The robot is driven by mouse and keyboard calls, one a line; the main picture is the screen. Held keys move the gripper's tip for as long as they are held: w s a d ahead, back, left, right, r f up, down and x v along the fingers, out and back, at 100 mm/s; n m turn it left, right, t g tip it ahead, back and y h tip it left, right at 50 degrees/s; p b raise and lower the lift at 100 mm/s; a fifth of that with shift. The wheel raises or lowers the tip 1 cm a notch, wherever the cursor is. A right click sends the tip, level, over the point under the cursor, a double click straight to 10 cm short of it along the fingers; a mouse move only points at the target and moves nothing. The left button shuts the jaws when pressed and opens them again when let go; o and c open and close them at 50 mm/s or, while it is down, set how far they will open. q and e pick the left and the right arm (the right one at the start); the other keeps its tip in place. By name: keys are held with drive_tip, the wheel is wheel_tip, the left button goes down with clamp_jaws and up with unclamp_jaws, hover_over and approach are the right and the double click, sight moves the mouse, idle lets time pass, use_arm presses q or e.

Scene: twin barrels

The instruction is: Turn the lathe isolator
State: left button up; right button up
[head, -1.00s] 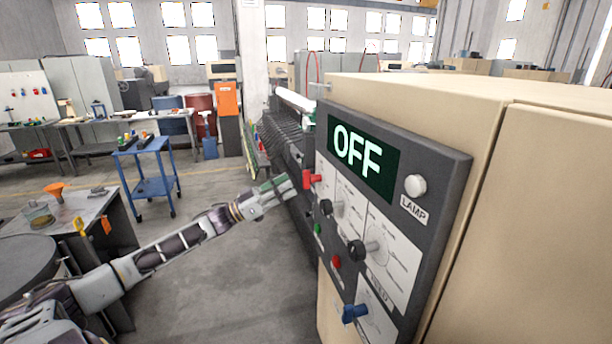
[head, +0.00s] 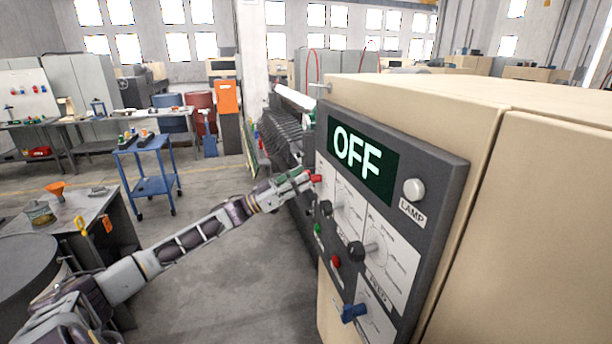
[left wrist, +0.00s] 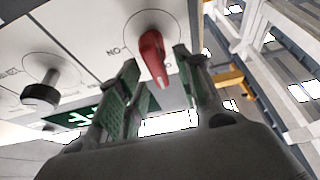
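The lathe's control panel (head: 393,166) stands at the right of the head view, its display reading OFF. The isolator is a red handle (head: 316,179) at the panel's upper left edge; it also shows in the left wrist view (left wrist: 152,58). My left gripper (head: 303,181) is at the red handle. In the left wrist view its fingers (left wrist: 158,85) are apart, with the red handle between their tips; I see gaps on the sides, so it looks not clamped. My right gripper is not in view.
Below the isolator are black knobs (head: 356,251), a green button (head: 317,229), a red button (head: 335,261) and a blue handle (head: 354,313). A white lamp (head: 414,190) is at upper right. A blue cart (head: 150,180) stands at left; the floor between is clear.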

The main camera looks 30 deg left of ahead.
use_arm(q)
drive_tip(key=shift+p+x, duration=0.3)
drive_tip(key=shift+x, duration=0.85)
clamp_jaws()
